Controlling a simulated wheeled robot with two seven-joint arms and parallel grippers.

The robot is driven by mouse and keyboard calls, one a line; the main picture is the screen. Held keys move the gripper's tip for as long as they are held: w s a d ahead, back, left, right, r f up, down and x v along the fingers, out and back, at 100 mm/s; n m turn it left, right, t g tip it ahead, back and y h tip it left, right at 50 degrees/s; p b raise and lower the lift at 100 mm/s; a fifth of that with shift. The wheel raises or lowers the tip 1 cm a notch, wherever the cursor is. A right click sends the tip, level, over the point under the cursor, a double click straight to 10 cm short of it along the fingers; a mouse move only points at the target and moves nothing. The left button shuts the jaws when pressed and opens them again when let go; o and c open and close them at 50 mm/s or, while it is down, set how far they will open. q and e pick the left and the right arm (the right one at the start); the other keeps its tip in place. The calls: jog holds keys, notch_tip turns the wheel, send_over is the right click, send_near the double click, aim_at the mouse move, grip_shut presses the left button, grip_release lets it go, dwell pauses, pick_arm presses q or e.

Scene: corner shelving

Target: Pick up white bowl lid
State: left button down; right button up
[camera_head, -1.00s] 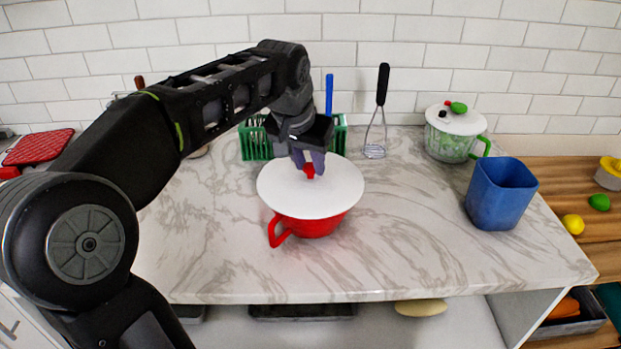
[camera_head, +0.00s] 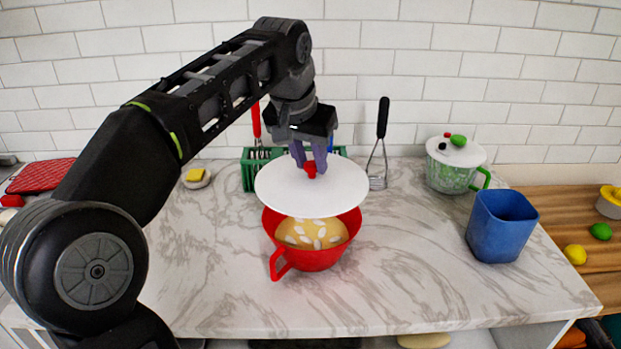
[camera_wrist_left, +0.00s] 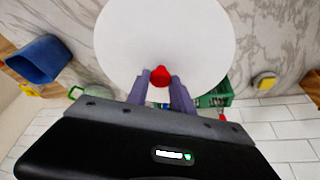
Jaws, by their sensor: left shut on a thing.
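The white bowl lid (camera_head: 312,196) is a round disc with a red knob (camera_head: 310,170). My left gripper (camera_head: 310,166) is shut on the knob and holds the lid above the red bowl (camera_head: 318,258). A gap shows at the bowl's front, where a tan, bread-like thing with white flecks (camera_head: 312,233) is visible inside. The lid hides the back of the bowl. In the left wrist view, the lid (camera_wrist_left: 168,35) fills the upper middle, and the gripper's fingers (camera_wrist_left: 160,84) stand on either side of the knob. My right gripper is not in view.
A green rack (camera_head: 248,170) and a whisk-like tool (camera_head: 378,160) stand behind the lid. A blue cup (camera_head: 502,228) and a lidded clear bowl (camera_head: 452,172) are at the right. A small yellow-topped item (camera_head: 196,178) lies at back left. The front counter is clear.

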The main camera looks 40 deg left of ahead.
pick_arm(q)
jog(key=shift+r, duration=0.8)
jog(key=shift+d, duration=0.1)
